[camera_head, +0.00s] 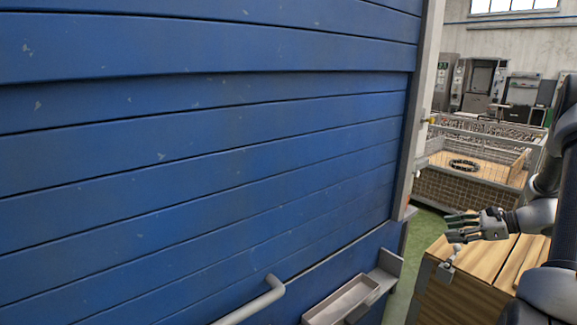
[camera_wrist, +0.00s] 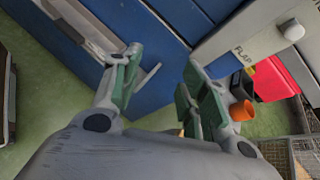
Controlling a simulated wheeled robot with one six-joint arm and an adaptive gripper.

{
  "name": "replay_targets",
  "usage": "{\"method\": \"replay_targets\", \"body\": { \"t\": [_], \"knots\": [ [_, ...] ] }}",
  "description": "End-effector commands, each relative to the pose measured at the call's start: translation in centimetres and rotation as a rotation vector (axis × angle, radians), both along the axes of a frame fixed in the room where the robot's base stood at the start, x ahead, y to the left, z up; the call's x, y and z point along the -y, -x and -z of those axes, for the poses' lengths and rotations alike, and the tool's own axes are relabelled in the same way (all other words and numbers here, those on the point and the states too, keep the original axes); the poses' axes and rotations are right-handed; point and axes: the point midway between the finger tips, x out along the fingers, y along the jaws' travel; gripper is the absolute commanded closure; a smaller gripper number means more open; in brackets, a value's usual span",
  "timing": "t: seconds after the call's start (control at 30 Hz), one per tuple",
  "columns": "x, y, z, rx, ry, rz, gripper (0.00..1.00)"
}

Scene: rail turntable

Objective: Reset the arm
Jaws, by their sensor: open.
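My gripper (camera_head: 462,228) shows at the right of the head view, at the end of my dark arm, with its fingers pointing left. In the head view it is above a wooden crate and to the right of the blue wall. In the wrist view my gripper (camera_wrist: 158,85) has its two green-padded fingers spread wide apart, with nothing between them. Beyond the fingers are the blue panel and the green floor.
A blue planked wall (camera_head: 200,150) fills the left, with a grey handle (camera_head: 255,302) and tray (camera_head: 342,300) low on it. A wooden crate (camera_head: 455,300) stands below my gripper. A mesh bin (camera_head: 465,190) stands behind. The wrist view shows a post labelled FLAP (camera_wrist: 243,52) and an orange cylinder (camera_wrist: 242,111).

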Motion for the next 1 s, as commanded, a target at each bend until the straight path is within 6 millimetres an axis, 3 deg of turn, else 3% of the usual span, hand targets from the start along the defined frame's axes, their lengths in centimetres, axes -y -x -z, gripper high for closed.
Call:
{"method": "replay_targets", "body": {
  "t": [0.17,0.3,0.5,0.8,1.0],
  "knots": [
    [-3.8,6.8,-2.8,-0.007,0.260,-0.296,0.57],
    [-6.4,12.6,-6.1,0.024,0.483,-0.573,0.57],
    [-8.8,20.1,-11.4,0.112,0.800,-0.963,0.57],
    [-11.3,28.2,-17.6,0.290,1.217,-1.373,0.57],
    [-13.6,31.1,-20.2,0.449,1.414,-1.457,0.57]
  ]
}}
